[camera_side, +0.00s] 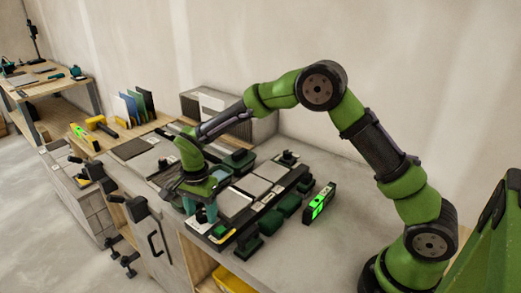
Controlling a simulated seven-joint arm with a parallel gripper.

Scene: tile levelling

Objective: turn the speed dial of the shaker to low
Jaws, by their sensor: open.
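My gripper (200,209) points down with its two teal fingertips apart and nothing visible between them. It is over the near left end of a long black-framed unit (268,208) that carries pale tiles, which I take to be the shaker. A small dark panel with yellow and green marks (221,232) is at that end, just right of and below the fingertips. The speed dial cannot be made out; it is too small or hidden by the gripper. I cannot tell whether the fingertips touch anything.
A black device with a bright green display (319,203) stands to the right of the unit. Dark green blocks (289,205) line its front. Clamps (138,208) hang at the bench's left edge. A yellow bin (232,281) is below. The bench's right part is clear.

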